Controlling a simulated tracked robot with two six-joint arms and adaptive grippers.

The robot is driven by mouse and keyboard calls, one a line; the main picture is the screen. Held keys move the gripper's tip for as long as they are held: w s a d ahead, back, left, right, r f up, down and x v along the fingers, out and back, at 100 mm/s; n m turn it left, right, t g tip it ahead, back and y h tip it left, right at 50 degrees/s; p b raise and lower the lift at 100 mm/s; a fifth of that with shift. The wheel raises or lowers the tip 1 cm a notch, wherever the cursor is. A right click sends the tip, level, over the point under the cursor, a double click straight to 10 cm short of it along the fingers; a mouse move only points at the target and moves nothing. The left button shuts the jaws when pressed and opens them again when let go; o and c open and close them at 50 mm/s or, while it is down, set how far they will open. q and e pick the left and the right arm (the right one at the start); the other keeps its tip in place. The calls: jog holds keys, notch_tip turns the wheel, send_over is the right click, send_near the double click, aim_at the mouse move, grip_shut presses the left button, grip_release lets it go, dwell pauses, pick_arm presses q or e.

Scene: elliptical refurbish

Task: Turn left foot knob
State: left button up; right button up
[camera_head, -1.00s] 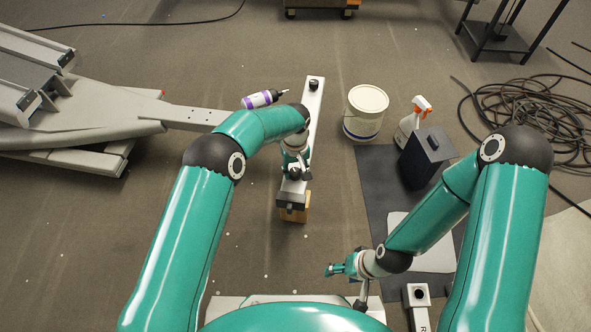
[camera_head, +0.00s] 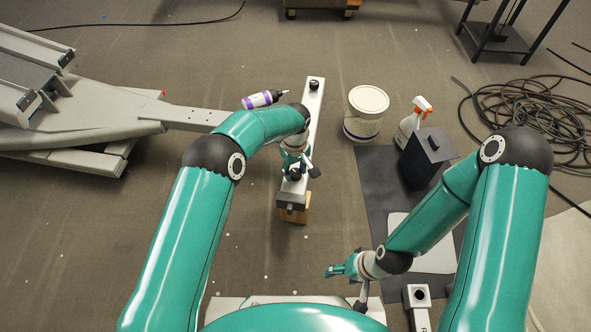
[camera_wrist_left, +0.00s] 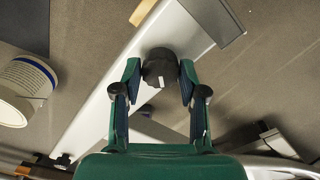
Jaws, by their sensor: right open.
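A silver foot bar (camera_head: 312,112) lies lengthwise in the head view, its near end on a wooden block (camera_head: 303,214). One black knob (camera_head: 314,85) is at its far end. Another dark, ridged knob (camera_wrist_left: 160,68) with a white mark sits on the bar (camera_wrist_left: 100,105) in the left wrist view. My left gripper (camera_head: 297,172) is over the bar's near half. In the wrist view its fingers (camera_wrist_left: 160,75) stand on both sides of the knob, with narrow gaps visible. My right gripper (camera_head: 346,270) is open and empty, low in front, away from the bar.
A purple-labelled bottle (camera_head: 262,99) lies left of the bar, near a grey frame (camera_head: 95,110). A white bucket (camera_head: 366,112), a spray bottle (camera_head: 413,122) and a dark box (camera_head: 426,158) stand to the right. Coiled hose (camera_head: 530,115) lies at far right. Floor left of the bar's near end is clear.

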aim_at(295, 172)
pick_arm(q)
jog(key=o, duration=0.3)
notch_tip(295, 172, up, 12)
jog(key=shift+f, duration=0.1)
dwell(0.6)
dwell(0.3)
